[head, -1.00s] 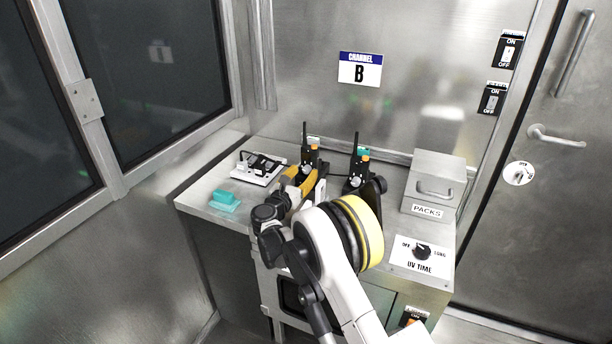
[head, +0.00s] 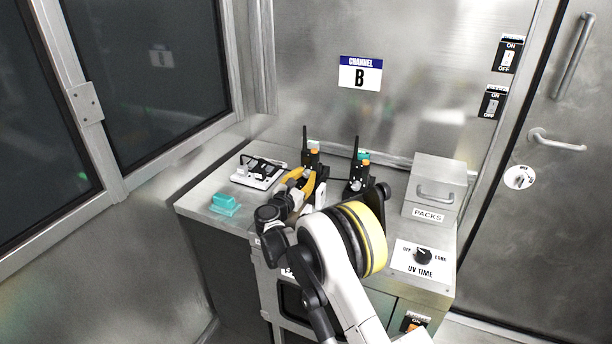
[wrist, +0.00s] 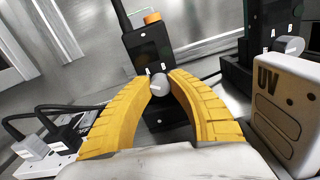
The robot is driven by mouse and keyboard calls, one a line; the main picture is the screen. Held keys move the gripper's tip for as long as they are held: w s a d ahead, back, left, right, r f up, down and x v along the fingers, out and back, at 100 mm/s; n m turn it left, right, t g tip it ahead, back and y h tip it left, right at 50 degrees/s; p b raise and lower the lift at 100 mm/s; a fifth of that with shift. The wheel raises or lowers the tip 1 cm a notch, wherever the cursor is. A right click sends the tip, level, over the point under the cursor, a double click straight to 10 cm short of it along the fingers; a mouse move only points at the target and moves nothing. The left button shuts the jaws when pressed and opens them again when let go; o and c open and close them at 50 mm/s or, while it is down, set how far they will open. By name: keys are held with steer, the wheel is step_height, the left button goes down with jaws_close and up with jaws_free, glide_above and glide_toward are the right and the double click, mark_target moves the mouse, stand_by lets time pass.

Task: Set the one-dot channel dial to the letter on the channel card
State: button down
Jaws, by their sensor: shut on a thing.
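The channel card (head: 360,73) on the back wall reads B. Two black radios with antennas stand on the counter, the left radio (head: 311,158) and the right radio (head: 357,174). My gripper (head: 308,180) is at the front of the left radio. In the wrist view, the yellow fingertips (wrist: 160,83) are shut on a round grey dial (wrist: 159,86) on the radio's face (wrist: 146,48). The right radio's grey dial (wrist: 291,46) is free.
A power strip with plugs (wrist: 42,150) lies to the left, also in the head view (head: 258,170). A teal block (head: 225,203) lies at the counter's left. A tan UV box (wrist: 288,112) is close right of my gripper. The PACKS box (head: 435,184) and UV TIME dial (head: 423,255) are farther right.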

steer(key=m, duration=0.3)
steer(key=c, duration=1.2)
jaws_free()
steer(key=v, duration=1.2)
